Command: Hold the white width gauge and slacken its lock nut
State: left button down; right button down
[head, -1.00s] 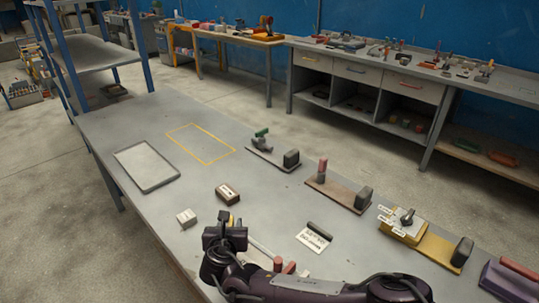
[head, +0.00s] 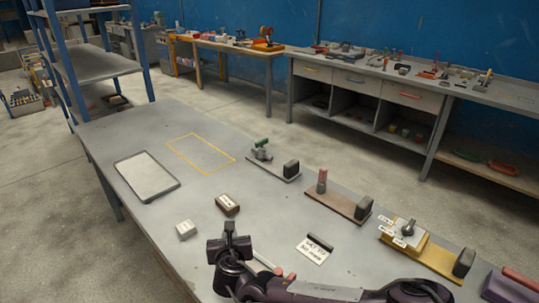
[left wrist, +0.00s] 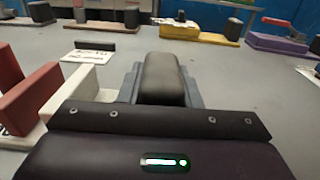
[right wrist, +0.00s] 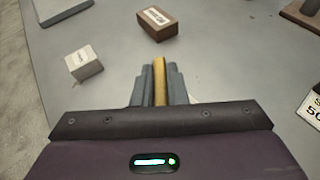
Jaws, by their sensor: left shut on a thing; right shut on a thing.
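The white width gauge (head: 262,259) lies low in the head view, mostly covered by my right arm. Its white body (left wrist: 85,88) and red blocks (left wrist: 45,98) show at the left of the left wrist view. My left gripper (left wrist: 163,85) is shut on a dark rounded grip, apparently the gauge's end; in the head view I cannot make this gripper out. My right gripper (head: 229,229) is shut on a narrow yellow bar (right wrist: 160,80), left of the gauge. The bar's far end and the lock nut are not visible.
A brown block (head: 228,204) and a white block (head: 186,230) stand ahead of my right gripper. A lettered card (head: 314,250) lies beyond the gauge. Other fixtures, including a yellow one (head: 440,256), line the right edge. A grey tray (head: 146,176) lies at left.

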jog(key=n+g+y, duration=0.1)
jog(key=n+y, duration=0.2)
jog(key=n+g+y, duration=0.2)
jog(key=n+y, duration=0.1)
jog(key=shift+w+d+y, duration=0.15)
jog(key=shift+y, duration=0.25)
jog(key=shift+n+g+y, duration=0.9)
jog(key=shift+n+g, duration=0.5)
jog(key=shift+n, duration=0.1)
jog(key=shift+n+g+y, duration=0.9)
jog(key=shift+n+g, duration=0.5)
jog(key=shift+n, duration=0.1)
jog(key=c, duration=1.4)
grip_release()
jog(key=shift+c, duration=0.2)
jog(key=v, duration=1.2)
